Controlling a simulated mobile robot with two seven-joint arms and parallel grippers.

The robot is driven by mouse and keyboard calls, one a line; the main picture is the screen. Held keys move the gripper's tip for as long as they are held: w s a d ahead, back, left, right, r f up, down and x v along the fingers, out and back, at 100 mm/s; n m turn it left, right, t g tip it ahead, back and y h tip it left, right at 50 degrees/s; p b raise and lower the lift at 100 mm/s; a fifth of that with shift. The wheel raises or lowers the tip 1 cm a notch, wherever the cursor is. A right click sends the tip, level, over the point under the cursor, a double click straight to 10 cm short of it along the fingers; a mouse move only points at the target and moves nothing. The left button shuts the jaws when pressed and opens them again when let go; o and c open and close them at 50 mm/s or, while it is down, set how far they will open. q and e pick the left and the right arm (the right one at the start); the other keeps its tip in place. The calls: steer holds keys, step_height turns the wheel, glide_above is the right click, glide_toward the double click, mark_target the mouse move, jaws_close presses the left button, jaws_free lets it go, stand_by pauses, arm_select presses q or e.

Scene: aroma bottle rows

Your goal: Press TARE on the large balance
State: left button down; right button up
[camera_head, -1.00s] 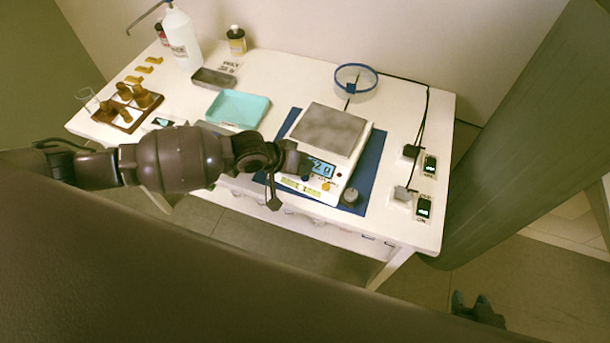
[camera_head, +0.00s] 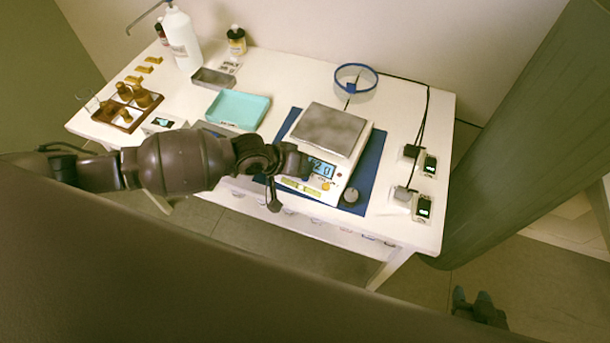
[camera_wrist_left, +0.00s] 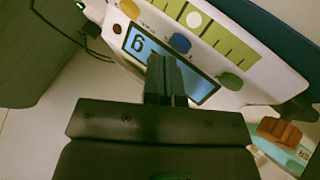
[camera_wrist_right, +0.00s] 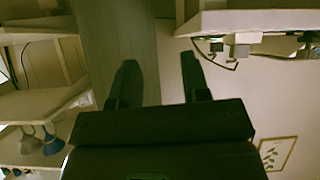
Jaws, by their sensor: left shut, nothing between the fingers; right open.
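The large balance (camera_head: 357,158) has a grey weighing pan (camera_head: 328,128) and stands on a blue mat (camera_head: 374,178). Its lit display (camera_head: 320,168) faces front, with an orange button (camera_head: 326,186) below. My left gripper (camera_head: 304,164) is shut and empty at the display's left end. In the left wrist view its fingertips (camera_wrist_left: 164,62) cover the middle of the display (camera_wrist_left: 200,88), close to a blue button (camera_wrist_left: 180,43). A green button (camera_wrist_left: 231,81) is further right. I cannot read a TARE label or tell whether the fingers touch. My right gripper (camera_head: 472,294) is open, low beyond the table.
A round knob (camera_head: 350,195) sits right of the balance. Two small meters (camera_head: 424,206) with plugs and cables line the table's right side. A teal tray (camera_head: 238,109), weights on a wooden stand (camera_head: 128,113) and bottles (camera_head: 182,40) are left and behind. A blue-rimmed ring (camera_head: 356,79) stands behind.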

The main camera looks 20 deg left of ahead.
arm_select(q)
steer(key=shift+f, duration=0.15)
arm_select(e)
steer(key=shift+s+d+f, duration=0.1)
steer(key=shift+s+f, duration=0.35)
steer(key=shift+s, duration=0.05)
arm_select(q)
steer(key=shift+f, duration=0.1)
arm_select(e)
steer(key=shift+w, duration=0.15)
arm_select(q)
steer(key=shift+f, duration=0.15)
arm_select(e)
steer(key=shift+w+r, duration=0.2)
steer(key=shift+w, duration=0.1)
steer(key=shift+w+r, duration=0.1)
arm_select(q)
steer(key=shift+r, duration=0.2)
arm_select(e)
steer(key=shift+r, duration=0.15)
arm_select(q)
steer(key=shift+r+p, duration=0.6)
steer(key=shift+r, duration=0.05)
arm_select(e)
steer(key=shift+s+r, duration=0.35)
steer(key=shift+r, duration=0.25)
steer(key=shift+w, duration=0.15)
